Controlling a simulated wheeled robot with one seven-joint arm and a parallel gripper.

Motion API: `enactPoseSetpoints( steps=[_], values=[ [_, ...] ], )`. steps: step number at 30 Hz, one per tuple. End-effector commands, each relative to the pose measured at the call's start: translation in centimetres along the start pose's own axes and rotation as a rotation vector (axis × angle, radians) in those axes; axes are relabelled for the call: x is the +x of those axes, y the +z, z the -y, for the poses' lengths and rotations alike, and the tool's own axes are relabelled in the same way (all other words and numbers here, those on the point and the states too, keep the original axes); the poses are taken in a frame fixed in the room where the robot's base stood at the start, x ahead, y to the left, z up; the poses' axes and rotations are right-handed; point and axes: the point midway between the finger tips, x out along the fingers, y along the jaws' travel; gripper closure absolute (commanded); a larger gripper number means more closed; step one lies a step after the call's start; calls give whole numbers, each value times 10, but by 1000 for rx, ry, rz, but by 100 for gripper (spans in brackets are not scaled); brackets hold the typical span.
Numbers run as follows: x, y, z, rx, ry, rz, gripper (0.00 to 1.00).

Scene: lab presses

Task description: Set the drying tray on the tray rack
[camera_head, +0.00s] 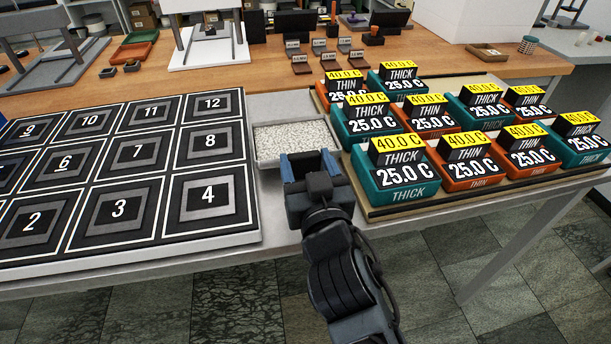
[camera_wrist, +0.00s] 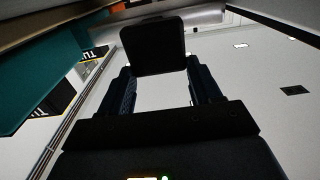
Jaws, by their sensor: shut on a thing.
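The drying tray (camera_head: 268,153) appears to be the shallow pale tray full of white granules, between the numbered board and the labelled bins. My gripper (camera_head: 309,164) is at its near right corner and hides part of that edge. In the wrist view my gripper (camera_wrist: 160,75) has a dark squarish piece (camera_wrist: 155,45) at its fingertips; I cannot tell whether this belongs to the tray. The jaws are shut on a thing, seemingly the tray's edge. Whether the tray is lifted is unclear. I cannot single out the tray rack with certainty.
A black numbered board (camera_head: 120,176) fills the left. Several teal and orange labelled bins (camera_head: 397,176) crowd a tan board on the right. A white stand (camera_head: 208,53) and small dark blocks (camera_head: 301,67) sit on the wooden bench (camera_head: 262,72) behind. The floor in front is clear.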

Motion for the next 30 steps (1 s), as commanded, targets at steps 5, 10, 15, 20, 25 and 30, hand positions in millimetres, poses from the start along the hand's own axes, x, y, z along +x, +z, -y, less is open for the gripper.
enactPoseSetpoints(
  steps=[5, 10, 15, 20, 25, 30],
  values=[
    [0, 25, 0, 0, 0, 1, 74],
    [0, 27, 0, -1, -1, -1, 74],
    [0, 28, 0, 0, -1, -1, 74],
    [0, 30, 0, -1, -1, 1, 31],
    [0, 30, 0, 0, -1, 1, 15],
    [0, 30, 0, 0, -1, 1, 11]
  ],
)
